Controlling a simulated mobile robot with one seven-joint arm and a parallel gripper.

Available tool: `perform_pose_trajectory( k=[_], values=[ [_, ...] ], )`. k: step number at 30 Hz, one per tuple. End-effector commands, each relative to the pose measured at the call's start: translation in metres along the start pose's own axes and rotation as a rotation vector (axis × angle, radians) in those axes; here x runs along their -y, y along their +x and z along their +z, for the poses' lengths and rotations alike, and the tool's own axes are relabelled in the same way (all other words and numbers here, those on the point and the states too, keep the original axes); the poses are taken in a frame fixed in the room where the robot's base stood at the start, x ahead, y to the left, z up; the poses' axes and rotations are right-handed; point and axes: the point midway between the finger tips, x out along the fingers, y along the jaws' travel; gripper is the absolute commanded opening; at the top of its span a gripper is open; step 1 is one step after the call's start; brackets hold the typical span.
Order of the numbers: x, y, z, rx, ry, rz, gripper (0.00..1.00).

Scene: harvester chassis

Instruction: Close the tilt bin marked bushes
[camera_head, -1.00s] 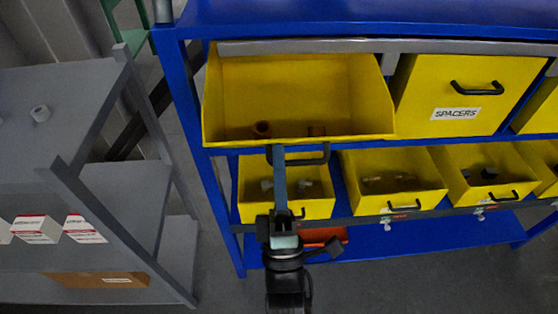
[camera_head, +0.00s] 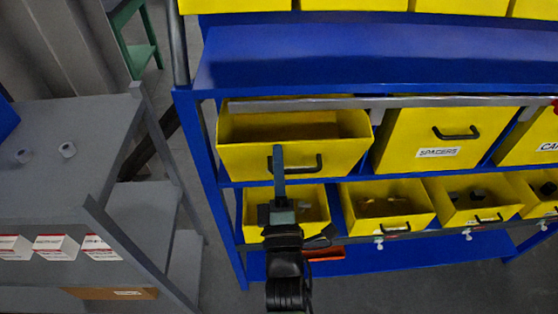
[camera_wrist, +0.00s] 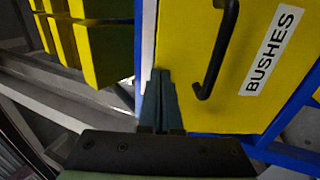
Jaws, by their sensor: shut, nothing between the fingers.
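The bushes bin (camera_head: 241,163) is the yellow tilt bin at the left of the upper row in the head view. It is tilted partly open, with its inside showing above the front. Its black handle (camera_head: 318,165) is on the front face. In the wrist view the bin's yellow front (camera_wrist: 178,38) carries a white BUSHES label (camera_wrist: 270,52) beside the handle (camera_wrist: 221,45). My gripper (camera_head: 279,150) is shut and empty, in front of the bin's face by the handle's left end. The wrist view shows its fingertips (camera_wrist: 160,75) close to the face; I cannot tell whether they touch.
The closed spacers bin (camera_head: 435,140) is just right. Open yellow bins (camera_head: 388,222) stand in the row below. A grey rail (camera_head: 290,104) runs above the bins. A grey shelf unit (camera_head: 80,120) stands to the left, with bare floor between it and the blue rack (camera_head: 205,140).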

Motion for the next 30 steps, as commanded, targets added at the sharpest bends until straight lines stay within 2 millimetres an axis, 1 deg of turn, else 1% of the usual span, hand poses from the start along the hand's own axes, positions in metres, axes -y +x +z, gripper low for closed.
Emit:
perform_pose_trajectory(
  k=[1, 9, 25, 30],
  values=[
    [-0.009, 0.009, 0.000, -0.001, -0.001, -0.022, 0.00],
    [-0.008, 0.029, 0.000, -0.001, 0.000, -0.120, 0.00],
    [-0.003, 0.056, 0.002, 0.003, -0.004, -0.251, 0.00],
    [-0.001, 0.063, -0.001, -0.001, 0.001, -0.249, 0.00]
  ],
)
